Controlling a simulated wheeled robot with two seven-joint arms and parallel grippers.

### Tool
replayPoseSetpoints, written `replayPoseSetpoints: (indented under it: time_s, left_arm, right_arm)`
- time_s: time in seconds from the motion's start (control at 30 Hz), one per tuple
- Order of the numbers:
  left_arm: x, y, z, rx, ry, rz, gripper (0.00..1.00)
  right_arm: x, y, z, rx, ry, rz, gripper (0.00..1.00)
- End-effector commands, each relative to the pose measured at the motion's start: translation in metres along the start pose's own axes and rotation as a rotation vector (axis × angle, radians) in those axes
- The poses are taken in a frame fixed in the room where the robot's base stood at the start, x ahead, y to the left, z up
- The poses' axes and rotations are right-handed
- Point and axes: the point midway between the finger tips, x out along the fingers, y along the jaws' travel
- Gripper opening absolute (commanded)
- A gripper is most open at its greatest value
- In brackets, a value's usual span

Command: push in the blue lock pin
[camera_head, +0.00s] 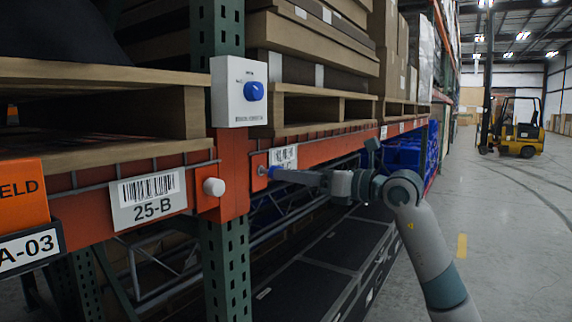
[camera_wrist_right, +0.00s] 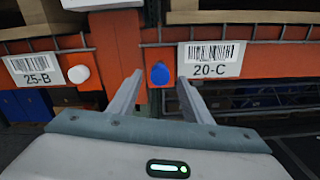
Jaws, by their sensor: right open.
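The blue lock pin (camera_head: 273,172) sticks out from an orange plate at the rack beam, left of and below the 20-C label. In the right wrist view the blue pin (camera_wrist_right: 159,73) shows its rounded head between my fingertips. My right gripper (camera_head: 290,176) points at the pin from the right in the head view, its fingertips close to the head. In the right wrist view this gripper (camera_wrist_right: 160,82) is open, one finger on each side of the pin. Whether a finger touches it, I cannot tell. My left gripper is out of view.
A white round pin (camera_head: 213,187) sits on the plate beside the 25-B label (camera_head: 148,199). A white box with a blue knob (camera_head: 253,91) is mounted on the green upright above. Wooden pallets (camera_head: 150,110) rest on the orange beam. The aisle floor at right is clear up to a yellow forklift (camera_head: 515,130).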

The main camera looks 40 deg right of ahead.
Motion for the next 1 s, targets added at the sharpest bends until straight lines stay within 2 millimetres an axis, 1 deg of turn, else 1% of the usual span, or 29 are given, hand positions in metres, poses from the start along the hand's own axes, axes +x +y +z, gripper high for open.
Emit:
replayPoseSetpoints:
  time_s: [0.03,0.2,0.33,0.57,0.6,0.77,0.8,0.93,1.0]
  left_arm:
    - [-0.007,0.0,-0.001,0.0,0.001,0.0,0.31]
    - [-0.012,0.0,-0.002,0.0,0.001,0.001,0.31]
    - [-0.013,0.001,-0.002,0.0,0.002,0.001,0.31]
    - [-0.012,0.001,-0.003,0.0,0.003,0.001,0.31]
    - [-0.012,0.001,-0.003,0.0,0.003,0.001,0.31]
    - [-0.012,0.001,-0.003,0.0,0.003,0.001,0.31]
    - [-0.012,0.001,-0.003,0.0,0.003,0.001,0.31]
    - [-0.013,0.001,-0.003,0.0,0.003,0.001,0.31]
    - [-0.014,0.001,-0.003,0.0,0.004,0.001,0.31]
  right_arm:
    - [0.007,0.0,0.003,0.003,0.0,0.001,0.45]
    - [0.021,0.0,0.002,0.0,0.0,0.0,0.45]
    - [0.025,0.0,0.0,0.0,0.001,0.0,0.45]
    - [0.025,0.0,0.0,0.0,0.0,0.0,0.45]
    - [0.025,0.0,0.0,0.0,0.0,0.0,0.42]
    - [0.025,0.0,0.0,0.0,0.0,0.0,0.04]
    - [0.025,0.0,0.0,0.0,0.0,-0.001,0.0]
    - [0.026,-0.001,0.0,0.0,0.0,0.0,0.0]
    - [0.032,-0.001,0.001,0.002,0.0,0.0,0.0]
